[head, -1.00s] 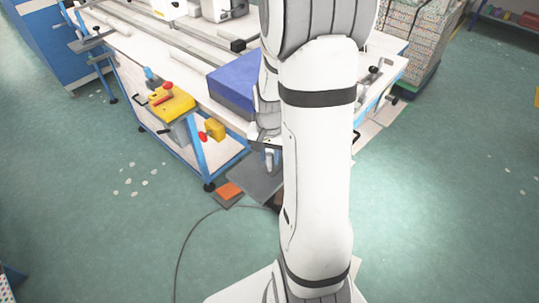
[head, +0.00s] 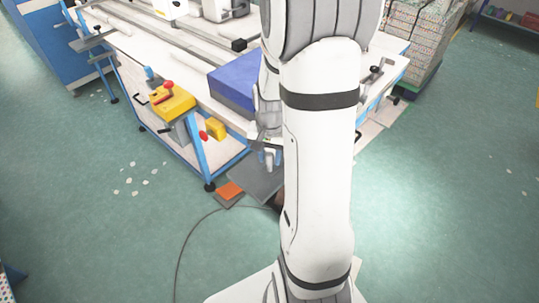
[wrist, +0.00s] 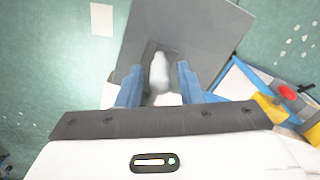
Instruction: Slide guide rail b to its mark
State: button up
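My gripper (wrist: 157,84) has two blue fingers standing apart in the wrist view, with a pale, blurred shape (wrist: 160,72) between them that I cannot identify. In the head view my gripper (head: 269,158) hangs in front of the table's near corner, above a grey floor plate (head: 255,182). Long grey rails (head: 160,40) run along the white tabletop, one ending at a dark block (head: 239,45). A small grey fitting with a black knob (head: 376,68) is at the table's right edge. I cannot tell which piece is guide rail b. My arm hides part of the table.
A blue box (head: 233,88) stands on the table (head: 130,48) near the gripper. Yellow parts with a red knob (head: 172,100) stick out from the table's near side. An orange pad (head: 229,190) and a cable lie on the floor. Open floor (head: 100,230) is at the left.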

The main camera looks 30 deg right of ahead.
jog(key=shift+o, duration=0.8)
jog(key=shift+r, duration=0.35)
notch_tip(320, 180, up, 7)
jog(key=shift+r, duration=0.1)
jog(key=s+a+r+n+t, duration=0.3)
jog(key=s+a+r+n, duration=0.5)
jog(key=s+a, duration=0.4)
jog(key=shift+s+r+n, duration=0.15)
jog(key=shift+r+n, duration=0.1)
jog(key=shift+n, duration=0.05)
